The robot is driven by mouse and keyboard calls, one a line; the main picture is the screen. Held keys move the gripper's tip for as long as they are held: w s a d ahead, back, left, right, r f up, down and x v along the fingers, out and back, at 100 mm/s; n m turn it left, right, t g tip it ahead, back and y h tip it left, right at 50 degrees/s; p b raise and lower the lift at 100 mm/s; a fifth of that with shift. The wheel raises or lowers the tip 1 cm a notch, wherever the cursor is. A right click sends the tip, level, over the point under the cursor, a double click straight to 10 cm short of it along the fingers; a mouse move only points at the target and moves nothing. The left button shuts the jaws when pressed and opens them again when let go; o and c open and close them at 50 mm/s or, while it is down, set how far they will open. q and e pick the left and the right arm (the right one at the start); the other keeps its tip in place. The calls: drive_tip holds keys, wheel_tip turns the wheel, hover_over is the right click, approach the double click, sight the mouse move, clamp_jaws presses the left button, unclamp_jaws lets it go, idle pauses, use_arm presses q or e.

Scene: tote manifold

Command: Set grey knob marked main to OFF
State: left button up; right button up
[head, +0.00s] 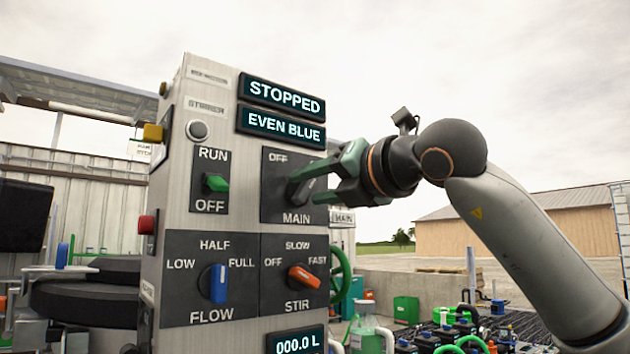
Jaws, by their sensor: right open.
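The MAIN panel (271,206) is a dark plate at the upper right of the control box, with OFF printed at its upper left and MAIN below. My right gripper (306,186) reaches in from the right, its green fingers open in front of this panel. The grey knob (308,191) is partly visible between the fingers, which hide much of it. I cannot tell exactly where it points or whether the fingers touch it. My left gripper is not in view.
The control box (176,262) also carries a green RUN/OFF switch (216,183), a blue FLOW knob (219,283) and an orange STIR knob (304,277) just below the MAIN panel. Displays read STOPPED (282,97) and EVEN BLUE (284,127). A green handwheel (343,276) stands beside the box.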

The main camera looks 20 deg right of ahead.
drive_tip(key=shift+c, duration=0.2)
clamp_jaws()
idle(0.5)
